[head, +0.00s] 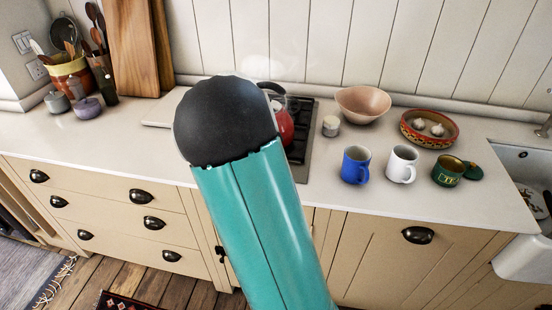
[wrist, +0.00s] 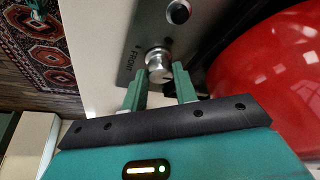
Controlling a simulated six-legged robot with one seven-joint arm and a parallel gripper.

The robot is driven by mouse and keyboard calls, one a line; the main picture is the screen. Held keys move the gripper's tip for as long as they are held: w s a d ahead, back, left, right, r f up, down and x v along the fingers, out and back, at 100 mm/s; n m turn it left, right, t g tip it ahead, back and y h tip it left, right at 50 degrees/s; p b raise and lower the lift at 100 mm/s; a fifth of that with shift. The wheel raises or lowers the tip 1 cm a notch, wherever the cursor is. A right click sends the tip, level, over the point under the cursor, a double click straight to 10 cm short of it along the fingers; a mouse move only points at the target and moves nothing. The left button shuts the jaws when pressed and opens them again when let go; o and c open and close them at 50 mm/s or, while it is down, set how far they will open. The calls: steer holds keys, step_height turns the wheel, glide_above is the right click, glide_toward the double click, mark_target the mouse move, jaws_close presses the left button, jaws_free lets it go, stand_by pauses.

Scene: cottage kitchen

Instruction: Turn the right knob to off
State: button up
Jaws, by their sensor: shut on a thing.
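A silver knob (wrist: 158,62) stands on the hob's metal control strip (wrist: 140,25) in the wrist view, beside a marking that reads FRONT. My gripper (wrist: 159,74) has its two green fingers on either side of this knob and is shut on it. A second round control (wrist: 179,12), dark in the middle with a bright ring, sits farther along the strip, apart from the fingers. In the head view my arm hides the knobs, my gripper and most of the hob (head: 303,150).
A red kettle (wrist: 268,85) is close to my fingers on the right in the wrist view; steam rises above it in the head view.

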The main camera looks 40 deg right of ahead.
steer(key=o, duration=1)
steer(key=shift+c, duration=0.2)
steer(key=v, duration=1.4)
steer(key=shift+f, duration=0.1)
steer(key=s+a+r+n+t+y, duration=0.1)
steer(key=s+a+n+t+y, duration=0.1)
steer(key=s+a+n, duration=0.7)
steer(key=s+a+n+t+y, duration=0.2)
steer(key=s+a+n+t, duration=0.2)
steer(key=s+a+n, duration=0.6)
steer(key=a+n, duration=0.2)
steer(key=a, duration=0.4)
steer(key=shift+a+r+t, duration=0.25)
steer(key=shift+r+t, duration=0.15)
